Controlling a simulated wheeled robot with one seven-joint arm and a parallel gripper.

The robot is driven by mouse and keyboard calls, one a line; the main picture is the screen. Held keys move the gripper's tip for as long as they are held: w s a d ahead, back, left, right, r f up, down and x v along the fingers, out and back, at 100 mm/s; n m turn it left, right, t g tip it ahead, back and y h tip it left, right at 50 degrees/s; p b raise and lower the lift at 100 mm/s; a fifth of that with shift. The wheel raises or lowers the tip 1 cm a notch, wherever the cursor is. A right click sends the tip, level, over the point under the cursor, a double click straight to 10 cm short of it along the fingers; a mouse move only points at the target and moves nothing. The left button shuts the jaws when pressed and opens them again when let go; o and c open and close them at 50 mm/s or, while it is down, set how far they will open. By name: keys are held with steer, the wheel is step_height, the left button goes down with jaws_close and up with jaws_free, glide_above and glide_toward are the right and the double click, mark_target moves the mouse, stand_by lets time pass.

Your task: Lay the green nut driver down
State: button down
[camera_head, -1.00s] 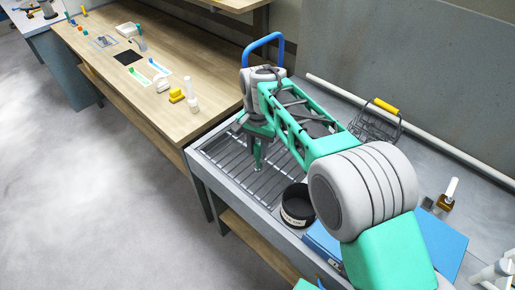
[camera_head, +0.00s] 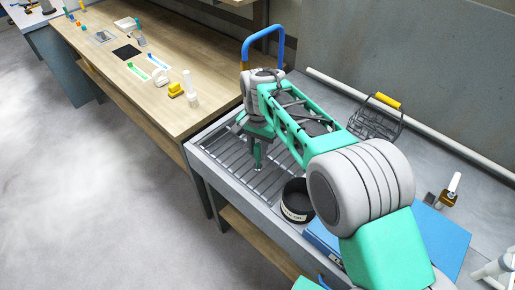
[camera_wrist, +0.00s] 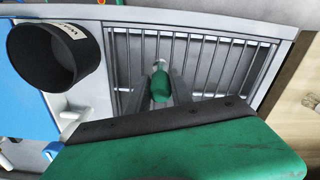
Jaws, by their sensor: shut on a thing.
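My gripper (camera_head: 257,162) points down over the slatted grey rack (camera_head: 222,160) set in the metal bench. It is shut on the green nut driver, whose rounded green end (camera_wrist: 160,86) shows between the fingers in the wrist view. In the head view a small green piece (camera_head: 257,153) shows at the fingers. The lower part of the driver is mostly hidden, so I cannot tell whether it touches the slats.
A black can with a white label (camera_head: 297,203) stands by the rack, with a blue case (camera_head: 322,240) near it. A wire basket with a yellow handle (camera_head: 374,118) stands behind. The wooden bench (camera_head: 150,105) at left holds several small items. Most of the rack is bare.

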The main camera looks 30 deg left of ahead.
steer(key=shift+f, duration=0.45)
steer(key=c, duration=1.1)
jaws_free()
steer(key=shift+o, duration=0.2)
step_height(320, 180, up, 8)
steer(key=shift+f+b, duration=0.15)
steer(key=shift+b, duration=0.65)
steer(key=w+d+r+t, duration=0.1)
steer(key=w+d+r, duration=0.15)
steer(key=d, duration=1.05)
steer(key=w+d+r+t, duration=0.15)
steer(key=d+r, duration=0.25)
steer(key=d, duration=0.9)
steer(key=s+d+f, duration=0.2)
steer(key=s+d, duration=0.4)
steer(key=d, duration=0.3)
steer(key=s+d+f+m+t, duration=0.1)
steer(key=s+d+f, duration=0.2)
steer(key=d, duration=0.7)
steer(key=s, duration=0.2)
steer(key=shift+s+d, duration=0.15)
steer(key=shift+s, duration=0.25)
